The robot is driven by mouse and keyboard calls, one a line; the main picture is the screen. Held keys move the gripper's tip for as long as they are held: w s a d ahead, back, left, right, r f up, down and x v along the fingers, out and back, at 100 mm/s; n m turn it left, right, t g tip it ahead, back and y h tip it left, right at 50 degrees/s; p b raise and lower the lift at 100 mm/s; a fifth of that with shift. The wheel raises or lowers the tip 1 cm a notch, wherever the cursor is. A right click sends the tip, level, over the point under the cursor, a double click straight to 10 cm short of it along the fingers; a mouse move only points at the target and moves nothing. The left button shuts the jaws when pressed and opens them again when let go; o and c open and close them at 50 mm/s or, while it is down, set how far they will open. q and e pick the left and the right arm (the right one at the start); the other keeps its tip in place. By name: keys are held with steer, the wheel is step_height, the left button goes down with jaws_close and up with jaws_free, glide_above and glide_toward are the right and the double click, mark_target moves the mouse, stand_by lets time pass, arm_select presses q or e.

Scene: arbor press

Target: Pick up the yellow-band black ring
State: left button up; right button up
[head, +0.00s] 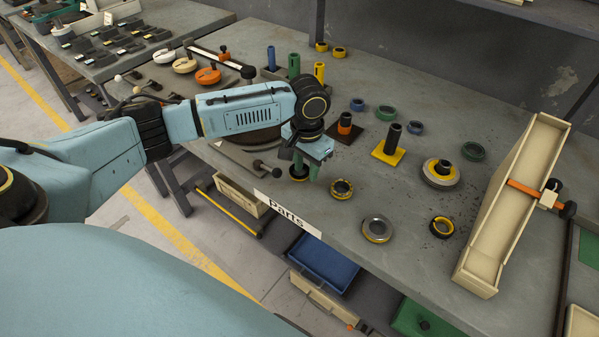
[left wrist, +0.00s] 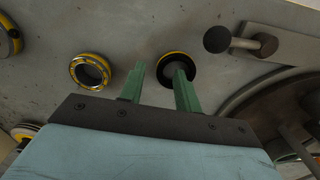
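A black ring with a yellow band (head: 299,178) lies flat on the bench near its front edge, partly hidden by my left gripper (head: 305,168). In the left wrist view this ring (left wrist: 164,71) shows a black top and a yellow edge. My left gripper (left wrist: 160,72) is open, its two green fingers apart and pointing down. In the wrist view the right finger overlaps the ring's lower part, while the left finger is beside it. I cannot tell whether a finger touches it. Nothing is held. My right gripper is not in view.
A yellow-and-dark ring (head: 341,188) lies just right of the gripper. A silver ring (head: 377,229) and another black-and-yellow ring (head: 442,227) lie farther right. A dark metal bar with a knob (left wrist: 250,44) is close beside the target ring. A cream bin (head: 512,205) stands at the right.

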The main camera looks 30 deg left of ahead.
arm_select(q)
steer(key=shift+f, duration=0.6)
jaws_close()
